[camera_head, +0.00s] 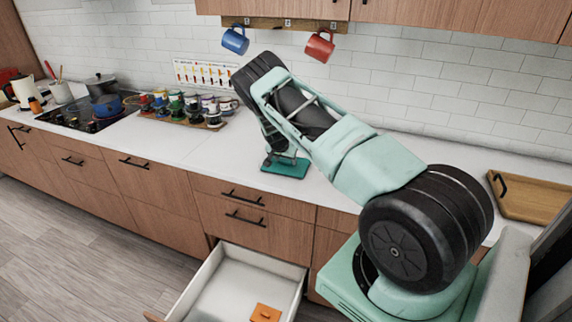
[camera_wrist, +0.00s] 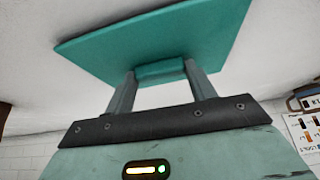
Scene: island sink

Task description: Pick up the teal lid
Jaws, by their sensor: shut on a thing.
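The teal lid (camera_head: 286,168) is a flat rectangular plate at the white countertop, in the middle of the head view. In the wrist view the teal lid (camera_wrist: 165,40) fills the upper middle, with a raised block-like handle on it. My gripper (camera_wrist: 160,80) has its two fingers on either side of this handle and is shut on it. In the head view my gripper (camera_head: 285,157) comes down onto the lid from above. I cannot tell whether the lid rests on the counter or is slightly above it.
An open drawer (camera_head: 230,290) below the counter holds an orange item (camera_head: 266,312). Several cups stand on a wooden board (camera_head: 150,118) to the left. A blue mug (camera_head: 235,40) and a red mug (camera_head: 319,46) hang above. A wooden tray (camera_head: 530,200) lies at right.

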